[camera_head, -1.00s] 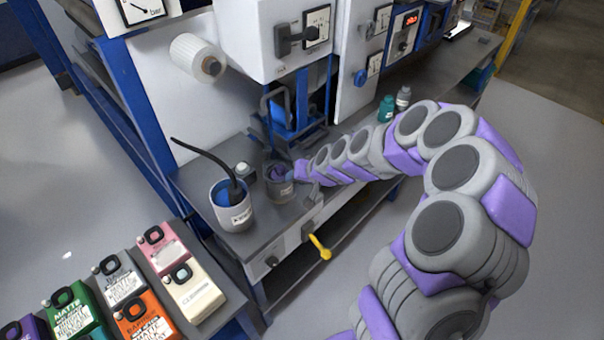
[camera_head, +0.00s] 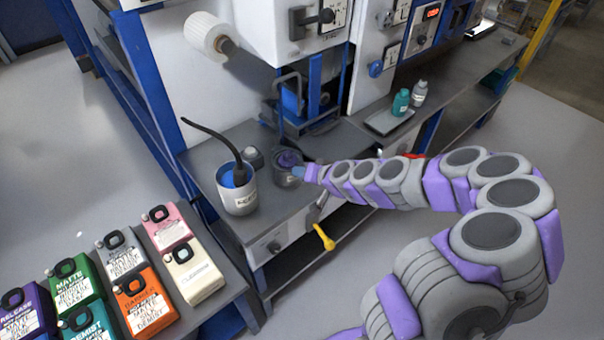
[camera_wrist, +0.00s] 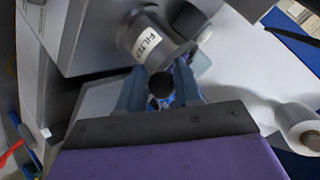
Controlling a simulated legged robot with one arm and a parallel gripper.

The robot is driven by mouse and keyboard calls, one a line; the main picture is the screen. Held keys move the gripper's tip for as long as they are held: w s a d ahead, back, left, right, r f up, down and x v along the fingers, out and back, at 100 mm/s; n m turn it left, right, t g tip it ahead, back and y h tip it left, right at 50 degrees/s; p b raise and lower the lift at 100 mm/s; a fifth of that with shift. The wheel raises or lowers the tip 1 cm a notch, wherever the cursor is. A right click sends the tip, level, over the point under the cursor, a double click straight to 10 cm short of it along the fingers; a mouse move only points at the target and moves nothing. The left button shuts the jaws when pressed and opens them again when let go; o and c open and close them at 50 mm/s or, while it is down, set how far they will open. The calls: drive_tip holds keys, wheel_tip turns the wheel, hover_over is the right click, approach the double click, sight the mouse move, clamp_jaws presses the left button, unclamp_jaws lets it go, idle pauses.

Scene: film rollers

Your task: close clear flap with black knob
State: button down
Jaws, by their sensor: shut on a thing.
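The black knob (camera_wrist: 160,85) shows as a dark round end between the fingers of my gripper (camera_wrist: 161,76) in the wrist view. The gripper is shut on it. In the head view my gripper (camera_head: 306,172) is at the right side of a grey cup (camera_head: 288,178) on the bench. The wrist view shows a grey cup labelled FILTER (camera_wrist: 148,38) just beyond the fingers. I cannot make out the clear flap or its angle; the fingers and cup crowd that spot.
A white pot (camera_head: 238,200) with a black cable stands left of the cup. A yellow-handled lever (camera_head: 324,238) sticks out at the bench front. A machine with a blue frame (camera_head: 314,88) stands behind. Two bottles on a tray (camera_head: 388,122) are at right.

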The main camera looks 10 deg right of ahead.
drive_tip(key=shift+d+f, duration=0.4)
drive_tip(key=shift+d, duration=0.05)
drive_tip(key=c, duration=1.1)
unclamp_jaws()
drive_tip(key=o, duration=0.3)
drive_tip(key=shift+w+d, duration=0.25)
drive_tip(key=shift+d, duration=0.25)
drive_tip(key=shift+a+r, duration=0.1)
drive_tip(key=shift+a, duration=0.35)
drive_tip(key=shift+r, duration=0.15)
